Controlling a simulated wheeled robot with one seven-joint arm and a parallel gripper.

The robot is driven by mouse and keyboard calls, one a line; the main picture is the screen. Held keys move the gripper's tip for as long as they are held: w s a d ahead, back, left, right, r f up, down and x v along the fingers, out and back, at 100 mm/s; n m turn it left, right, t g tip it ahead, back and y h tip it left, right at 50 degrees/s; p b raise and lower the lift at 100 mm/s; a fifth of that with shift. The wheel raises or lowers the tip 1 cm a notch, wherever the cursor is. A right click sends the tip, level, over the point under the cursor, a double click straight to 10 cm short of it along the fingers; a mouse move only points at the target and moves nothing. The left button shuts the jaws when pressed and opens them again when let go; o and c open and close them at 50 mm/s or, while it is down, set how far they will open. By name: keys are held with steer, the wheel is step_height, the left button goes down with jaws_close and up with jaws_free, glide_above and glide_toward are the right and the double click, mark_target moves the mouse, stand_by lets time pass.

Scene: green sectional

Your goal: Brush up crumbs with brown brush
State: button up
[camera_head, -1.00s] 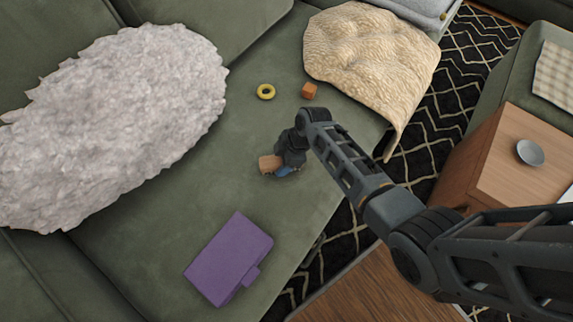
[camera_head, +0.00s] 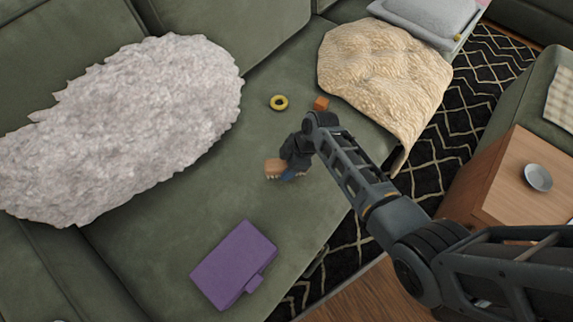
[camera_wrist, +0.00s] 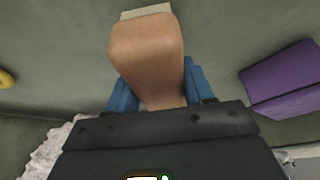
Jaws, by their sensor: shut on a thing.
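My gripper (camera_head: 291,172) is over the green sofa seat, with its blue fingers shut on the brown brush (camera_head: 275,167). In the wrist view the brush (camera_wrist: 148,55) fills the middle between the blue fingers, with a pale strip of bristles at its far end. The brush is low at the seat; I cannot tell whether the bristles touch the fabric. I cannot make out any crumbs in either view. Part of the brush is hidden by the gripper.
A purple case (camera_head: 234,265) lies on the seat nearer me. A fluffy white cushion (camera_head: 125,125) is left, a beige throw (camera_head: 385,80) right. The seat (camera_head: 165,225) is bare between.

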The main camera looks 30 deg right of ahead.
steer(key=shift+r+p, duration=0.7)
steer(key=shift+r, duration=0.5)
steer(key=shift+r+p, duration=1.3)
steer(key=shift+r, duration=0.2)
